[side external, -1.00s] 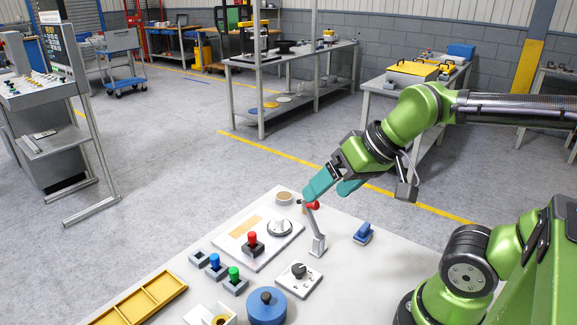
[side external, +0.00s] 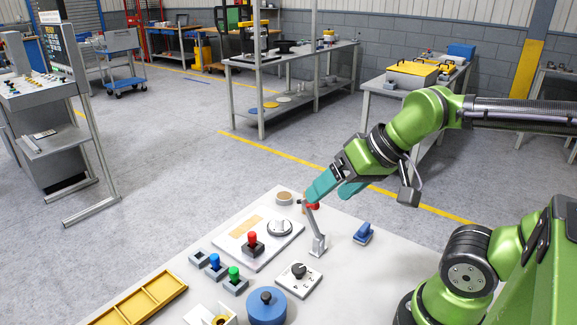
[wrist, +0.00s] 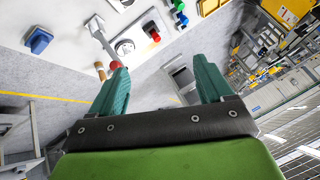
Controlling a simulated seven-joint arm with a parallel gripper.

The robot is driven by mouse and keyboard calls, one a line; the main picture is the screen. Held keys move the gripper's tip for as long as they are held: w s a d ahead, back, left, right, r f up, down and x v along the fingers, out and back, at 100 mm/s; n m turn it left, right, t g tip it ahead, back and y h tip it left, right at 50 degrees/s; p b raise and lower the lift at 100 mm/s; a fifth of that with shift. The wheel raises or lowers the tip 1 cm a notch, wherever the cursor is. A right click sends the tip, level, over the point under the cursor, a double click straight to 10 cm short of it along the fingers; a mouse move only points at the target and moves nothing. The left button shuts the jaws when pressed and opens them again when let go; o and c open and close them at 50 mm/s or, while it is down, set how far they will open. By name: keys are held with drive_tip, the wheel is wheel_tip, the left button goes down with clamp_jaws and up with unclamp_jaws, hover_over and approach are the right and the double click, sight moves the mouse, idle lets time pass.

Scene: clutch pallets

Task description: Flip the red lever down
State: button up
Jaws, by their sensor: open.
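The red lever is a grey arm (side external: 315,228) with a red ball knob (side external: 314,206), standing nearly upright on a small grey base at the table's far edge. My gripper (side external: 333,187) has teal fingers and is open, with its fingertips at the height of the knob. One finger partly covers the knob in the side view. In the wrist view the red knob (wrist: 116,65) shows at the tip of the left finger, not between the two fingers; whether they touch I cannot tell. The wrist view also shows my gripper (wrist: 160,73) with nothing between its fingers.
A plate with a red-knobbed peg (side external: 252,240) and a round dial (side external: 280,228) lies left of the lever. A blue block (side external: 363,233) is to its right. A tape roll (side external: 284,198), a dark-knobbed switch plate (side external: 299,278) and a blue lidded pot (side external: 266,307) are also on the table.

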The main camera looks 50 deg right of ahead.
drive_tip(key=shift+w+d+f, duration=0.1)
drive_tip(key=shift+d+f, duration=0.05)
drive_tip(key=shift+d, duration=0.1)
drive_tip(key=shift+c, duration=1.1)
drive_tip(key=d+m, duration=0.1)
drive_tip(key=w+d+m+g+h, duration=0.1)
drive_tip(key=shift+w+d+f, duration=0.1)
drive_tip(key=shift+w+d, duration=0.2)
drive_tip(key=shift+d, duration=0.1)
drive_tip(key=c, duration=0.5)
drive_tip(key=d+m+g, duration=0.1)
drive_tip(key=m, duration=0.1)
drive_tip(key=d+m+g, duration=0.1)
drive_tip(key=d+m, duration=0.1)
drive_tip(key=m, duration=0.1)
drive_tip(key=d+m, duration=0.2)
drive_tip(key=shift+w+d+r+m+g+h, duration=0.1)
drive_tip(key=shift+w+r+m+g+h, duration=0.2)
drive_tip(key=shift+w+g+h, duration=0.1)
clamp_jaws()
drive_tip(key=shift+s+d+r+m+g, duration=0.15)
drive_tip(key=shift+m, duration=0.6)
drive_tip(key=shift+s+d+r+m+g, duration=0.1)
drive_tip(key=shift+s+m+g, duration=0.1)
drive_tip(key=shift+m, duration=0.5)
drive_tip(key=shift+s+d+r+m+g, duration=0.15)
drive_tip(key=shift+m, duration=0.6)
